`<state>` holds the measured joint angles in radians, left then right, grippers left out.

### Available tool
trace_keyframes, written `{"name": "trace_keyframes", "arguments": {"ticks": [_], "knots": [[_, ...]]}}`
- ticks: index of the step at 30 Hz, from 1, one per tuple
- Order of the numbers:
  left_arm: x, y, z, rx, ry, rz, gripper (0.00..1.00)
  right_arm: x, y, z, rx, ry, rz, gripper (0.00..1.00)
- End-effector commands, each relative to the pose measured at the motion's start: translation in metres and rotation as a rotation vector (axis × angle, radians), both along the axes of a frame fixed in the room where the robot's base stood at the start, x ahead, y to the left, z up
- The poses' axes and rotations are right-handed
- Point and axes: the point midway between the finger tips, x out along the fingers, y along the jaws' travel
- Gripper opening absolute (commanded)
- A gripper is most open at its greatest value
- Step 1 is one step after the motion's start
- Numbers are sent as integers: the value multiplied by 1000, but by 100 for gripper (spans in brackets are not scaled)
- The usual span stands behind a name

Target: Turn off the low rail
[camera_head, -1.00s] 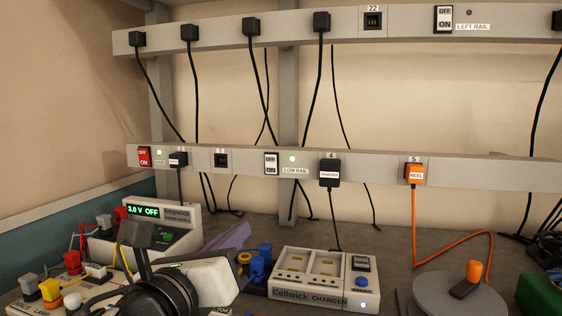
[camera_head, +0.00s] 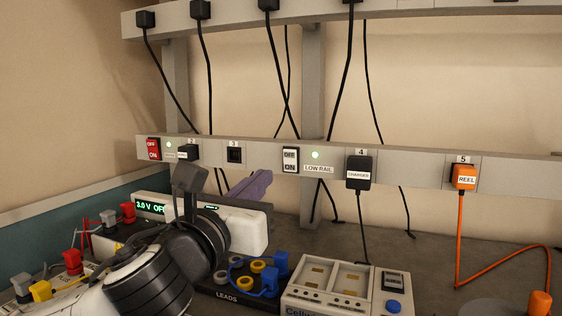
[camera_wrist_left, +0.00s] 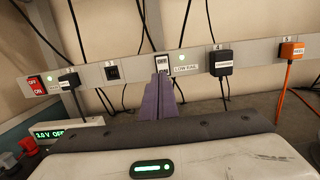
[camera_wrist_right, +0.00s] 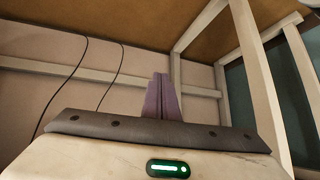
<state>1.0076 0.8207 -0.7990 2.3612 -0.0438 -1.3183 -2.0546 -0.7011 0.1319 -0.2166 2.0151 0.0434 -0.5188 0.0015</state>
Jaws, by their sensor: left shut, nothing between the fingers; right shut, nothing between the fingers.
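The low rail (camera_head: 415,176) is a grey strip across the wall. Its white OFF/ON rocker switch (camera_head: 290,159) sits beside a lit green lamp (camera_head: 315,155) and a LOW RAIL label (camera_head: 318,169). The switch also shows in the left wrist view (camera_wrist_left: 161,66), its lower part behind my fingertips. My left gripper (camera_head: 254,184) is shut and empty, its purple fingers pointing at the rail, below and left of the switch in the head view. In the right wrist view, my right gripper (camera_wrist_right: 162,97) is shut and empty, facing bare wall and frame posts.
A red OFF/ON switch (camera_head: 153,149) is at the rail's left end. The black charger plug (camera_head: 359,172) and orange reel plug (camera_head: 464,176) sit to the right. Below are a power supply (camera_head: 150,207), a leads tray (camera_head: 236,297) and a charger (camera_head: 340,290).

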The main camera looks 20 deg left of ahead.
Motion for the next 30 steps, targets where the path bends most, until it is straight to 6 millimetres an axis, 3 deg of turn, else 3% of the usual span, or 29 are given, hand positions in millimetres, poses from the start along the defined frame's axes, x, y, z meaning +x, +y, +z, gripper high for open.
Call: {"name": "trace_keyframes", "arguments": {"ticks": [9,15,30], "knots": [[68,-2,8,-3,1,1,0,8,0,6,1,-19,-1,0],[94,-3,12,-2,0,0,0,11,0,8,2,-25,-2,0],[102,-3,13,-1,0,0,0,6,0,6,1,-15,-2,0]]}}
